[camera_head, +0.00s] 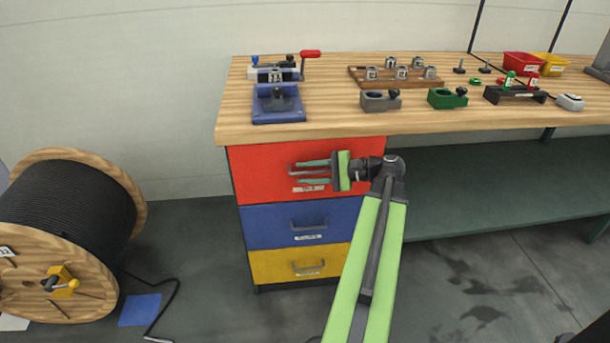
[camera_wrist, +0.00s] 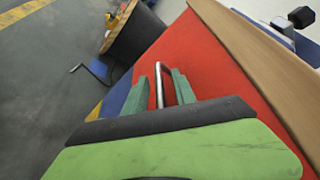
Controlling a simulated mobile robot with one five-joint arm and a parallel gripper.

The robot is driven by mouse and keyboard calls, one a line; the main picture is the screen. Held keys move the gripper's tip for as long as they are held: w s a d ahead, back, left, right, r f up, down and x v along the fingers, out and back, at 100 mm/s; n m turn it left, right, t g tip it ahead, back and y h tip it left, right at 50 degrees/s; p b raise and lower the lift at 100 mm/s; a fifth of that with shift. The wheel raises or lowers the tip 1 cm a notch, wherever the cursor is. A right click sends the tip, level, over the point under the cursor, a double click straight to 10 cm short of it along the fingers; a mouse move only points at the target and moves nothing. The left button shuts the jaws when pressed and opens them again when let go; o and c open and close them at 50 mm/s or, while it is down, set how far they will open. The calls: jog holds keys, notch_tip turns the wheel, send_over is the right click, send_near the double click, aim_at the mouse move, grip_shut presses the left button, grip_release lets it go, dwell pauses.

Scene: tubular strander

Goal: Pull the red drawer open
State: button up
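The red drawer (camera_head: 262,166) is the top one of the cabinet under the wooden bench and looks shut, its front in line with the drawers below. Its grey bar handle (camera_head: 293,170) is partly hidden behind my gripper (camera_head: 299,172). The handle (camera_wrist: 159,85) also shows in the wrist view, between the two green fingers of my gripper (camera_wrist: 159,78). The fingers are apart, one on each side of the bar, with a visible gap on both sides. My gripper is open and holds nothing.
A blue drawer (camera_head: 270,222) and a yellow drawer (camera_head: 277,266) sit below. Fixtures, including a blue block (camera_head: 278,112), stand on the bench top (camera_head: 340,120).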

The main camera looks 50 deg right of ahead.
grip_shut()
dwell(1.2)
